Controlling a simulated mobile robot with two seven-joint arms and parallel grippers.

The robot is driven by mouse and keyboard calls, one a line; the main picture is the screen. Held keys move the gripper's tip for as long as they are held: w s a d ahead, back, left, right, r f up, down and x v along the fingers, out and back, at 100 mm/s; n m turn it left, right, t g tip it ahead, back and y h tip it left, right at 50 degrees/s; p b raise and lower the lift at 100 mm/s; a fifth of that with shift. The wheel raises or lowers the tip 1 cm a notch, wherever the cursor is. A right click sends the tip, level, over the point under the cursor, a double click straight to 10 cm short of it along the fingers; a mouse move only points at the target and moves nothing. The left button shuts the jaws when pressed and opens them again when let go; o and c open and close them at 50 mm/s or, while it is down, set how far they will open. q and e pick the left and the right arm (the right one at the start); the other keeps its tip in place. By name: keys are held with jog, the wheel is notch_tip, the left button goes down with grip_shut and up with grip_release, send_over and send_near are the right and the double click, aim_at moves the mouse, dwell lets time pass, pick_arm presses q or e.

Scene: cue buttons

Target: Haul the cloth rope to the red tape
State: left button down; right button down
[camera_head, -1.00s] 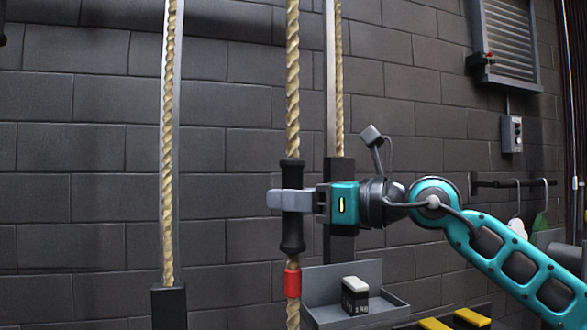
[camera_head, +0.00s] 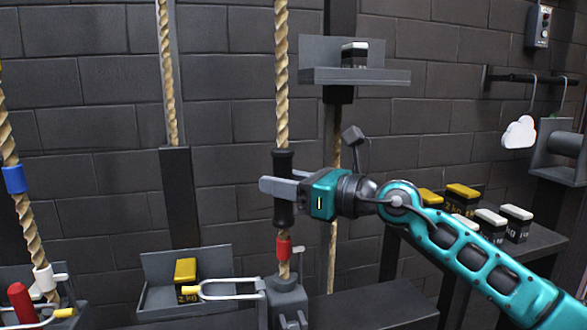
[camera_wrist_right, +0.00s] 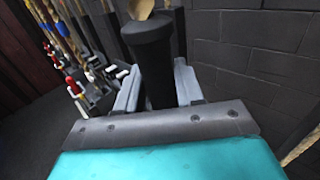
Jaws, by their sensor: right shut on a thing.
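The cloth rope (camera_head: 281,75) is a tan twisted rope hanging vertically in the middle of the head view. A black sleeve-like grip (camera_head: 283,205) is around it. The red tape (camera_head: 284,249) is a band on the rope just below the black grip, above a grey clamp-like fixture (camera_head: 287,300). My right gripper (camera_head: 280,188) is shut on the black grip, with its fingers across the upper half. In the right wrist view the black grip (camera_wrist_right: 152,65) stands between the two grey fingers. My left gripper is not in view.
A shelf (camera_head: 355,77) with a black-and-white weight is at upper centre. A tray (camera_head: 155,298) with a yellow weight is at lower left. Another rope with blue tape (camera_head: 14,179) hangs at far left. Several weights stand on a bench (camera_head: 530,242) at right.

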jog(key=shift+f, duration=0.35)
jog(key=c, duration=0.8)
grip_release()
jog(key=shift+r, duration=0.1)
jog(key=shift+s+d, duration=0.2)
jog(key=shift+d, duration=0.25)
jog(key=p+v, duration=0.1)
jog(key=v, duration=1.1)
jog(key=shift+a, duration=0.1)
